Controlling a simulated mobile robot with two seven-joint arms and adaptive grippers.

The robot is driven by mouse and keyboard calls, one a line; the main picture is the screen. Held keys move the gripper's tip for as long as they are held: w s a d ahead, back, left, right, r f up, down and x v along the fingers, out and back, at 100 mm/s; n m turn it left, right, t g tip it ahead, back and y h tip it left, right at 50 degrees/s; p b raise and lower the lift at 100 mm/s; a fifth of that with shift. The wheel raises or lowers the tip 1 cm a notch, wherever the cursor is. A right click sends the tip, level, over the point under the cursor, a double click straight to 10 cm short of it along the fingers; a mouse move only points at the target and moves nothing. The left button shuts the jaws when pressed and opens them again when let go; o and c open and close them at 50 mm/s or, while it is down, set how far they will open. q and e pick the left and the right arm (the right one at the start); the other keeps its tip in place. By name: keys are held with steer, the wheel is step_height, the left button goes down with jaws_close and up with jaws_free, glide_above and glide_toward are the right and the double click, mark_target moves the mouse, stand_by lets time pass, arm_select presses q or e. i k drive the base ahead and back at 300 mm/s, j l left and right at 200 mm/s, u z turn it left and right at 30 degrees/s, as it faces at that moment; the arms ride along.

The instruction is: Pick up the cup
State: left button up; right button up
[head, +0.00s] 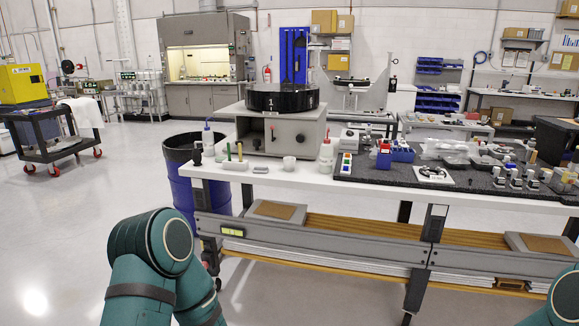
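A small white cup (289,163) stands near the front edge of the white table top (270,178), left of a white squeeze bottle with a red top (326,155). It is small in the picture, and I cannot tell whether anything is in it. Teal links of my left arm show at the lower left, and a small piece of my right arm shows at the lower right corner. Neither gripper is in view. Nothing visible touches the cup.
A grey machine with a black round top (282,118) stands behind the cup. A holder with colored sticks (236,161) is to its left. A blue barrel (196,178) stands by the table's left end. A dark mat (400,172) with parts lies right.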

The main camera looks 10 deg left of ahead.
mark_target(289, 164)
steer(key=i+j+z, duration=0.1)
steer(key=i+j, duration=0.2)
steer(key=i, duration=0.2)
steer(key=i+j+z, duration=0.1)
steer(key=i+j, duration=0.3)
steer(key=i, duration=0.1)
